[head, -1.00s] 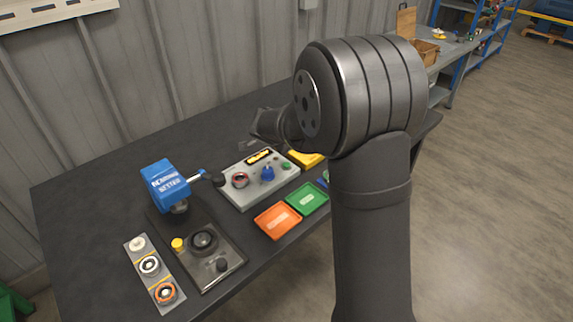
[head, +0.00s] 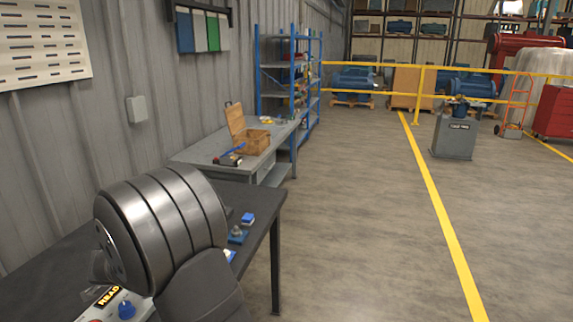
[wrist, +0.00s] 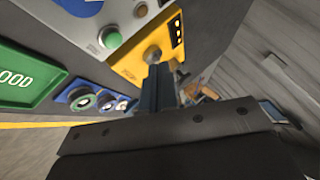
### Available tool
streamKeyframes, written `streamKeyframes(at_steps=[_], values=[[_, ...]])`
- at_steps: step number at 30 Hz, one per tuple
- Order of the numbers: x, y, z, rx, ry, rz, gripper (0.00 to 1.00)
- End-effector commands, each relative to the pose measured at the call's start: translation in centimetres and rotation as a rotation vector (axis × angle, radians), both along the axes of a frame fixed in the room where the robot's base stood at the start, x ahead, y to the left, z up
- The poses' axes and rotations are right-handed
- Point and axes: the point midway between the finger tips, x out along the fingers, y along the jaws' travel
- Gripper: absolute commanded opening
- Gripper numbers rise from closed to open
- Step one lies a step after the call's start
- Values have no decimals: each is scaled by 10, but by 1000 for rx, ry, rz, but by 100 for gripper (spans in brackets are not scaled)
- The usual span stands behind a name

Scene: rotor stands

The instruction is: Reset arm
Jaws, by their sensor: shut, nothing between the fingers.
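My gripper (wrist: 155,84) shows in the wrist view as narrow dark fingers close together, shut and empty. It points toward a yellow box (wrist: 128,68) with a round knob, beside a grey control box (wrist: 125,22) with a green button. A green tray (wrist: 22,88) marked with partly cut-off lettering lies at the left, and a blue holder (wrist: 76,93) with several round parts lies between it and the fingers. In the head view my arm covers much of the bench, and my gripper cannot be seen there.
The dark workbench (head: 262,196) ends at the right in the head view, with small blue items (head: 237,236) near that end. Beyond stand a grey side bench (head: 195,157) with an open wooden box (head: 253,140), and blue shelving (head: 258,75). Open floor lies to the right.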

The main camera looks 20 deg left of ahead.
Motion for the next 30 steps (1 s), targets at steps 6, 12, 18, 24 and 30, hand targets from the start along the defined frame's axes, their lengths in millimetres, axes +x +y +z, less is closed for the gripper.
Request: streamKeyframes(at_steps=[6,12,18,24,30], values=[[0,0,34,3,0,0,0],[0,0,47,0,0,0,0],[0,0,48,-1,1,0,0],[0,0,46,-1,1,1,0],[0,-1,24,-5,2,1,0]])
